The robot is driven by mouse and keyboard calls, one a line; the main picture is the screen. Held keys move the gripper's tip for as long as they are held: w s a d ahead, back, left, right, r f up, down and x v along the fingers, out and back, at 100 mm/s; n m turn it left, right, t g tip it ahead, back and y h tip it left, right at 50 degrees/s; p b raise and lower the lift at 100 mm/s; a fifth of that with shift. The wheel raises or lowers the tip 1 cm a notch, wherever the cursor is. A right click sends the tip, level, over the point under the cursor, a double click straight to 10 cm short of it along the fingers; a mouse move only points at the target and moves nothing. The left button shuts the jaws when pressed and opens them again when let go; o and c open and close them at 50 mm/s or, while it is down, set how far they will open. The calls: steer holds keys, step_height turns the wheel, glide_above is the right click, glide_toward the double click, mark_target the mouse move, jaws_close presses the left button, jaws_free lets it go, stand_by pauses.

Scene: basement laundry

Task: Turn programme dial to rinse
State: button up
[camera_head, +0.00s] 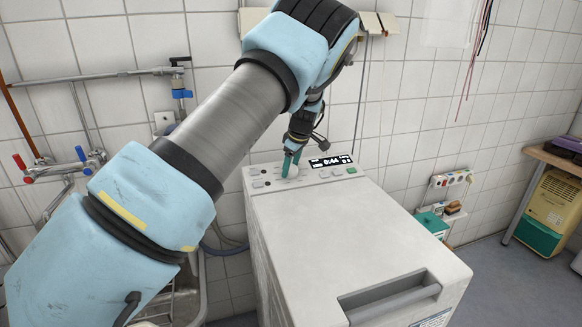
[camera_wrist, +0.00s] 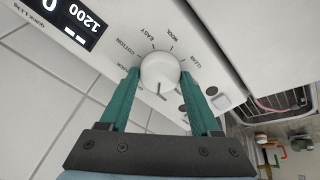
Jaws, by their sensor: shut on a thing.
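The top-loading washing machine (camera_head: 335,225) stands against the tiled wall, with its control panel at the back edge. The white round programme dial (camera_wrist: 159,70) is on that panel; in the head view my fingers partly cover it. My gripper (camera_head: 291,165) reaches down to the panel and is shut on the dial, one green finger on each side in the wrist view. A dark line on the dial points toward my gripper's palm in the wrist view. Labels around it include COTTON, EASY and WOOL; I cannot make out a rinse label.
The panel's display (camera_head: 331,161) reads about 0:44, and several buttons flank the dial. A lid handle recess (camera_head: 388,297) is at the machine's front. Taps (camera_head: 55,168) and a sink (camera_head: 185,290) are at left. A wooden table (camera_head: 550,156) is at far right.

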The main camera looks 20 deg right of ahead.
steer(key=o, duration=1.4)
steer(key=shift+c, duration=0.2)
steer(key=shift+r, duration=0.1)
steer(key=b+v, duration=0.3)
steer(key=v, duration=0.7)
steer(key=shift+s+r, duration=0.2)
steer(key=shift+r, duration=0.1)
